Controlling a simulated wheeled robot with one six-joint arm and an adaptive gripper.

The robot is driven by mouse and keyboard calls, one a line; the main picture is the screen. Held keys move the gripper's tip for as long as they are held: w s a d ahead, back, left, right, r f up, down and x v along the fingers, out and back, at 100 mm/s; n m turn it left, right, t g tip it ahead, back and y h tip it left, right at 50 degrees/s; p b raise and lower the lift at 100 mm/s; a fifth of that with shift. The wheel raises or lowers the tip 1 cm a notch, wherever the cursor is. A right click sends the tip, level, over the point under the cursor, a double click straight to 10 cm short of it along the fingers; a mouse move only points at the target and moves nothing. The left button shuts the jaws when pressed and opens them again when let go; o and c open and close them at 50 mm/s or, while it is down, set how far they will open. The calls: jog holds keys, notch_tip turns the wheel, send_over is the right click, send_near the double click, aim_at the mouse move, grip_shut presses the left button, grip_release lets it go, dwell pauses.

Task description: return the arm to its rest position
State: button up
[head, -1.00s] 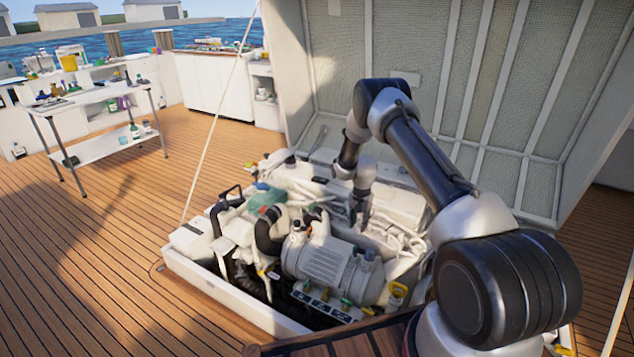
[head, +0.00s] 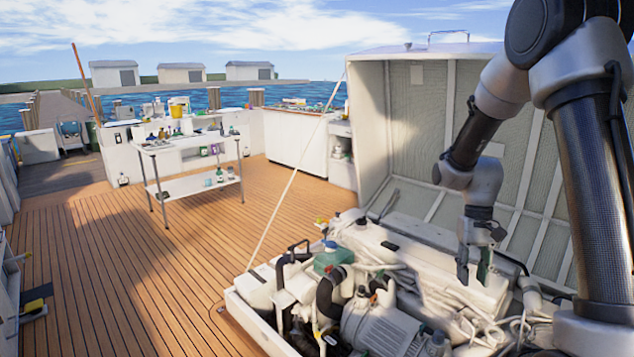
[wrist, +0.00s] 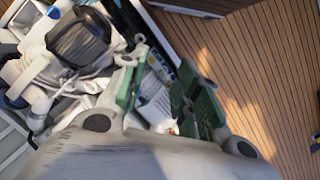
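My arm (head: 595,180) rises along the right of the head view, bends near the top and hangs down to my gripper (head: 474,268). My gripper points down above the right rear part of the open engine bay (head: 245,315). In the wrist view my gripper (wrist: 158,88) shows two green-padded fingers spread apart. Only the engine parts below show between them, and it holds nothing. The grey motor housing (head: 378,328) lies below and left of my gripper in the head view.
The raised hatch lid (head: 400,130) stands close behind my arm. A thin stay line (head: 297,170) slants up to it. A white table (head: 190,141) with bottles stands at the back left. The wooden deck (head: 130,270) on the left is open.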

jog(key=s+a+r+n+t, duration=0.1)
jog(key=s+r+t, duration=0.6)
jog(key=s+r, duration=1.4)
jog(key=shift+a+r+n, duration=0.2)
jog(key=shift+a+n, duration=0.05)
jog(key=shift+n, duration=0.05)
